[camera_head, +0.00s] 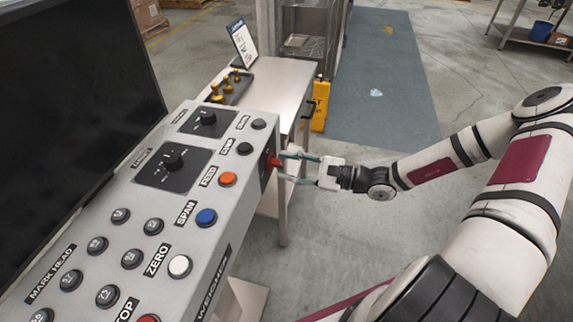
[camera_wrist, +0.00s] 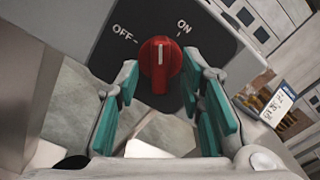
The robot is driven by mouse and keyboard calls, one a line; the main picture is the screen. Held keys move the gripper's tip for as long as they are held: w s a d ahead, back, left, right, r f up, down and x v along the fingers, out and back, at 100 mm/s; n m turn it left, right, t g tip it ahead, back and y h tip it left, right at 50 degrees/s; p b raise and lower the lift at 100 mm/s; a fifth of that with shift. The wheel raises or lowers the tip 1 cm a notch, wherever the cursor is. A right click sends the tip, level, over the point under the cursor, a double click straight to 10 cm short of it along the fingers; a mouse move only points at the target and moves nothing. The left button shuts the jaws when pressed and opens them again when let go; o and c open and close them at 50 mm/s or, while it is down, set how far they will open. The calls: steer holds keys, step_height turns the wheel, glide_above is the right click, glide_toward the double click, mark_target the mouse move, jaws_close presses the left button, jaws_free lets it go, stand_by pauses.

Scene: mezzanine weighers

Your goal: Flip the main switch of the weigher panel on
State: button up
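The weigher panel (camera_head: 196,160) is a grey sloped console at the left in the head view. Its main switch is a red rotary knob (camera_wrist: 160,62) on a black plate (camera_wrist: 160,25) marked OFF at left and ON at upper right. The red knob also shows at the panel's right end in the head view (camera_head: 273,161). My gripper (camera_wrist: 158,92) is open, with its teal-padded fingers on either side of the knob. In the wrist view a gap shows between the left finger and the knob; contact on the right is unclear. The knob's ridge looks near vertical in that view.
The panel face carries several buttons and dials, including an orange button (camera_head: 227,179) and a blue one (camera_head: 206,217). A dark screen (camera_head: 70,110) stands behind. A metal table (camera_head: 285,85) with small brass weights (camera_head: 226,84) is beyond. Open floor lies to the right.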

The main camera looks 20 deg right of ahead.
steer(key=shift+w+a, duration=0.25)
steer(key=shift+a, duration=0.1)
steer(key=shift+c, duration=0.2)
jaws_close()
steer(key=m+p, duration=0.2)
steer(key=m, duration=0.1)
steer(key=shift+s+m, duration=0.1)
steer(key=shift+m, duration=0.3)
steer(key=shift+m+p, duration=0.4)
steer(key=shift+m, duration=1.1)
